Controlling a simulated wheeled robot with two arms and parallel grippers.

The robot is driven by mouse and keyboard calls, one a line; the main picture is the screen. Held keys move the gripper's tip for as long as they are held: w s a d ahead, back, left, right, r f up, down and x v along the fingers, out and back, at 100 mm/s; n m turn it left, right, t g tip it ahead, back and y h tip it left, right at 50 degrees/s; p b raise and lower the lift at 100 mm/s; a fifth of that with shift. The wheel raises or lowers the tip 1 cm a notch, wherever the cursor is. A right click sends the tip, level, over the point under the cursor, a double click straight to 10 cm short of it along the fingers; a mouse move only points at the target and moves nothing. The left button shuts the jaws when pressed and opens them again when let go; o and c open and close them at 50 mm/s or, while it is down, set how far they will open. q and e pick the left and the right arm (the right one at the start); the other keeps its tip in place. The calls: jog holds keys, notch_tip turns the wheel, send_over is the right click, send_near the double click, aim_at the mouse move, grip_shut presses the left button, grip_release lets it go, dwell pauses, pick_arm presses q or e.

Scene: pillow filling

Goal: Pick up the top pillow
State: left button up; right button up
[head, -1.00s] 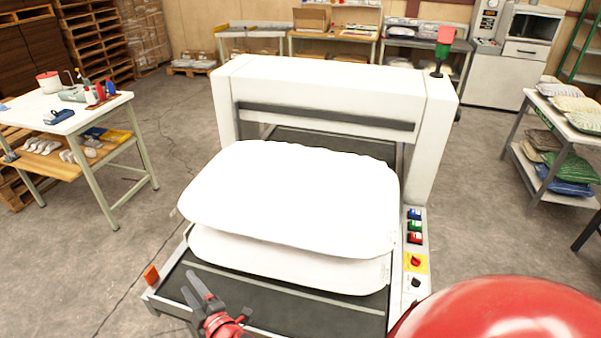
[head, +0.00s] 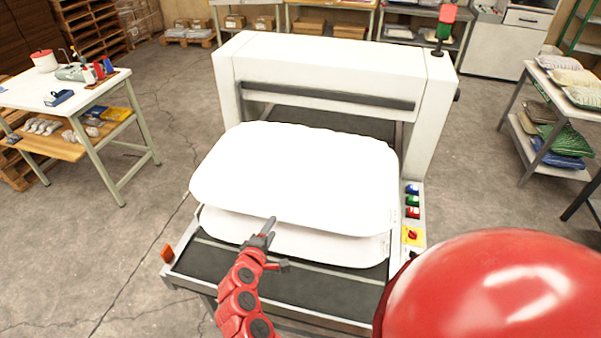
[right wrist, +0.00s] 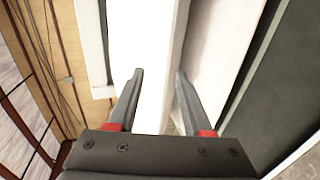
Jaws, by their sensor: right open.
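Two white pillows lie stacked on the machine's belt in the head view. The top pillow (head: 300,175) overhangs the bottom pillow (head: 300,238) slightly at the back, and the bottom one's front edge shows below it. My right gripper (head: 276,245) is at the front edge of the stack, open, with one finger near the top pillow's edge and the other lower. In the right wrist view my open fingers (right wrist: 156,88) straddle the edge of the top pillow (right wrist: 150,45), with the bottom pillow (right wrist: 218,45) to the right. Contact is unclear. My left gripper is out of view.
The white machine frame (head: 330,62) arches behind the pillows. Buttons and a knob (head: 412,236) line the right side of the dark belt (head: 310,290).

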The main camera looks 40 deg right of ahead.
aim_at(278, 222)
jog(key=b+x, duration=0.1)
jog(key=x, duration=0.2)
jog(key=f+b+x, duration=0.1)
jog(key=x, duration=0.2)
jog(key=shift+f, duration=0.2)
jog(key=shift+x, duration=0.85)
grip_shut()
dwell(0.9)
